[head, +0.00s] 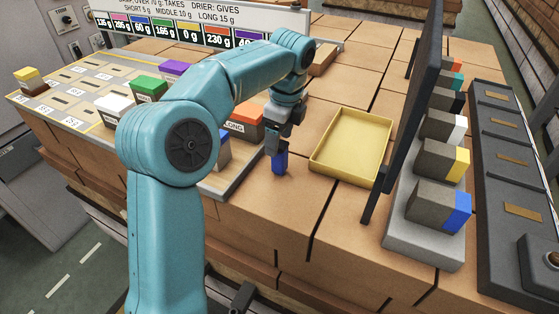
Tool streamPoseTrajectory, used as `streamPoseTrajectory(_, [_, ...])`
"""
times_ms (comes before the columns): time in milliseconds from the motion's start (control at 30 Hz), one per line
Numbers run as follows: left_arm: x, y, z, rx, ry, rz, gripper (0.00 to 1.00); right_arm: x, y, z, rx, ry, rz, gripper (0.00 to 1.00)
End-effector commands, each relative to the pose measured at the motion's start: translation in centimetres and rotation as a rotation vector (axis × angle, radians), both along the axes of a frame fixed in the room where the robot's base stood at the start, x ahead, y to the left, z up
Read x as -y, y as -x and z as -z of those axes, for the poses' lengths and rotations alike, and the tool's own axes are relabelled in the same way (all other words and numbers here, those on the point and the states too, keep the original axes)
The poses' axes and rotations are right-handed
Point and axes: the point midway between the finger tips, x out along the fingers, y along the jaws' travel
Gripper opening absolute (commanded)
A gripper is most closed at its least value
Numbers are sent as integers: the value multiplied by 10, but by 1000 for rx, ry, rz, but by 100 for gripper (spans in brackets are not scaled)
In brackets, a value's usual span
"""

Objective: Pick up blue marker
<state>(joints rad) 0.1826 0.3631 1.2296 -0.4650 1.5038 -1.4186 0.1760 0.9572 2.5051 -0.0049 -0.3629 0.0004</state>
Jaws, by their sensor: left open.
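A small blue block (280,163), which looks like the blue marker, stands upright on the brick top between the tray of coloured blocks and the yellow tray. My left gripper (277,147) points down directly at it, with its dark fingers at the block's upper part. The gripper is open; I cannot tell whether the fingers touch the block. Another blue block (223,152) shows partly behind my left arm. My right gripper is not in view.
An empty yellow tray (318,172) lies right of the gripper. A dark upright panel (408,95) and a row of grey blocks with coloured ends (432,158) stand further right. An orange block (246,117) sits close left. A number sign (205,30) stands behind.

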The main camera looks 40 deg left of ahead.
Motion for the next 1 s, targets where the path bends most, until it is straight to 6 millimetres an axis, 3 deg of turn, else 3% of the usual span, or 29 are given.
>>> streamPoseTrajectory(233, [-1, 1, 38, -4, 1, 1, 68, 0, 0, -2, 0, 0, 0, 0])
streamPoseTrajectory(500, [-2, 0, 43, -2, 1, 0, 68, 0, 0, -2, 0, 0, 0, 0])
streamPoseTrajectory(533, [-2, 0, 43, -2, 1, 0, 65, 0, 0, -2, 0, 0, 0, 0])
streamPoseTrajectory(700, [-2, 0, 43, -2, 1, 0, 12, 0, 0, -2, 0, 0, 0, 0])
streamPoseTrajectory(1000, [-2, 0, 41, -1, 0, 0, 12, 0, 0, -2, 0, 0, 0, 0])
